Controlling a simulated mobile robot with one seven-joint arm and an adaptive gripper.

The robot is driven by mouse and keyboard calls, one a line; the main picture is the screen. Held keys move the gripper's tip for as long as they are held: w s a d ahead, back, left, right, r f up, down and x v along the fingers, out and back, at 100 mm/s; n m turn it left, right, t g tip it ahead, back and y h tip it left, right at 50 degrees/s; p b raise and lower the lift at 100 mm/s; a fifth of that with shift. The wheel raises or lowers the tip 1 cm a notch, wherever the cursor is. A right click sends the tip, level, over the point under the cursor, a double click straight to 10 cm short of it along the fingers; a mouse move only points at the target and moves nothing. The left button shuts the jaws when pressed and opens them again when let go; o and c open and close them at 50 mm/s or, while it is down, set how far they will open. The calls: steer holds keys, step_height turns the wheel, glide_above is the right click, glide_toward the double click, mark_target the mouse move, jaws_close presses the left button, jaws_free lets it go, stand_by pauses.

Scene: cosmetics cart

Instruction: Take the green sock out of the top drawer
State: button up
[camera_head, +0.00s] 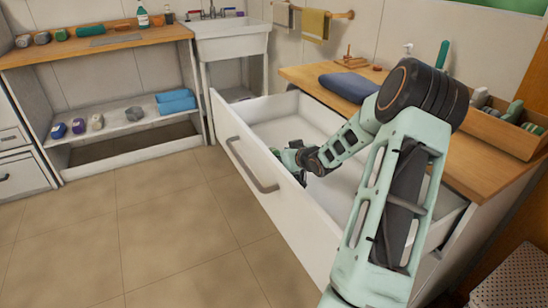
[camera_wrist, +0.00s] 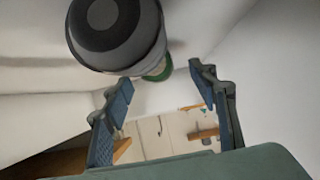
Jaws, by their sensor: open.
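The top drawer (camera_head: 262,177) of the wooden-topped cabinet is pulled open. My arm reaches down into it, and my gripper (camera_head: 284,156) is inside, near the front wall. In the wrist view my gripper (camera_wrist: 161,79) has its two blue-padded fingers wide apart, with nothing held between them. A small patch of green (camera_wrist: 158,70) shows near the fingertips; it may be the green sock. It is mostly hidden behind a large dark grey round thing (camera_wrist: 112,30), which I cannot identify. In the head view my arm and gripper hide part of the drawer floor, and I cannot make out the sock.
The cabinet top (camera_head: 315,77) holds a folded dark blue cloth (camera_head: 348,87) and a wooden organizer (camera_head: 500,128) with several items. A sink (camera_head: 232,40) stands behind. A shelf unit (camera_head: 100,45) is at left. The tiled floor (camera_head: 150,220) before the drawer is clear.

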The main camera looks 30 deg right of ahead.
mark_target(274, 153)
steer(key=b+x, duration=0.1)
steer(key=x, duration=0.4)
steer(key=shift+s+d+f+b, duration=0.1)
steer(key=shift+d+b, duration=0.1)
steer(key=shift+b, duration=0.2)
steer(key=c, duration=1.1)
